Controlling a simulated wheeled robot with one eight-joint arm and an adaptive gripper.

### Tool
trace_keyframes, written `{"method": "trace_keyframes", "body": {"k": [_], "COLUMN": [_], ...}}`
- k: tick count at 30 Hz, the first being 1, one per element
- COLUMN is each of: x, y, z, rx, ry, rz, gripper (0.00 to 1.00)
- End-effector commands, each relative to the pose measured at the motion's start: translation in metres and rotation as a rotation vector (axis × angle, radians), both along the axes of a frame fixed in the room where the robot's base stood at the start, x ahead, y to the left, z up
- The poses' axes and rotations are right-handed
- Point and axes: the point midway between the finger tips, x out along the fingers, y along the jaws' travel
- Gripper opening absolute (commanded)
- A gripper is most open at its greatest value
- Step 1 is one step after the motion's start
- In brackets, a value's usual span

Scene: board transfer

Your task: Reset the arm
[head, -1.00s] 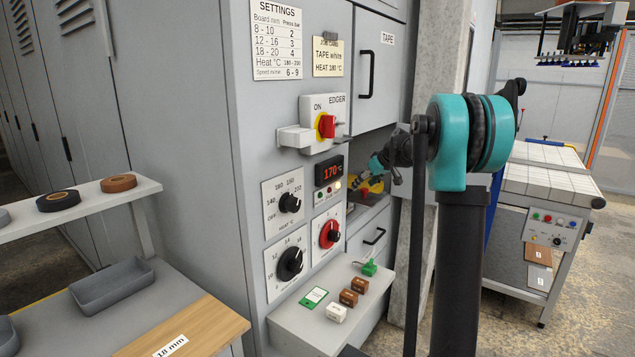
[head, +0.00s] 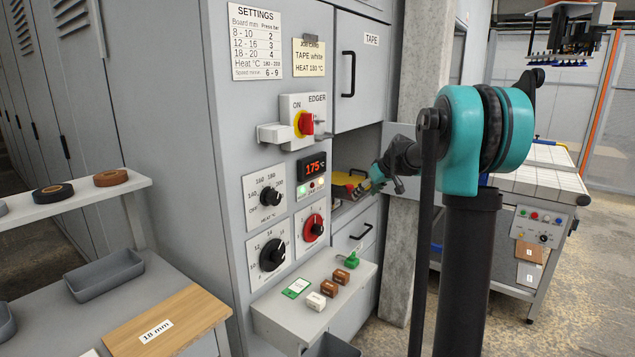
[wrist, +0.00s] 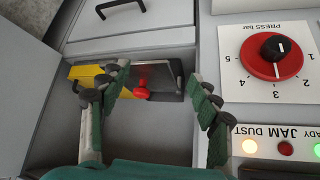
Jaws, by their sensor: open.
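My gripper (head: 372,180) is at the open compartment in the front of the grey edger cabinet (head: 228,180), with my teal and black arm reaching in from the right. In the wrist view my gripper (wrist: 162,95) shows its two green-padded fingers spread wide, with nothing between them. Beyond the fingers is a yellow part (wrist: 88,76) with a red knob (wrist: 141,92) and a dark metal plate. The yellow part also shows in the compartment in the head view (head: 342,191). I cannot tell whether the fingers touch anything.
The red press dial (head: 313,228), black dials, a lit 175 °C display (head: 312,168) and a switch box (head: 303,120) are left of the gripper. Below is a shelf (head: 280,313) with small blocks. A concrete pillar (head: 400,250) stands close behind my arm. Tape rolls and an 18 mm board are left.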

Motion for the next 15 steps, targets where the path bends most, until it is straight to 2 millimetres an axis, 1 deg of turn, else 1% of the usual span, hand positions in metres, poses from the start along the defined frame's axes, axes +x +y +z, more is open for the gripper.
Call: {"method": "trace_keyframes", "body": {"k": [1,5,8,11,14,15], "x": [-0.011,-0.041,-0.071,-0.112,-0.166,-0.190], "y": [0.001,0.004,0.006,0.007,0.008,0.007], "z": [-0.003,-0.014,-0.025,-0.041,-0.063,-0.074], "rx": [-0.002,-0.005,-0.009,-0.016,-0.026,-0.030], "ry": [0.008,0.038,0.065,0.099,0.141,0.159], "rz": [-0.008,-0.038,-0.066,-0.106,-0.163,-0.188], "gripper": [0.63,0.63,0.63,0.63,0.63,0.63]}}
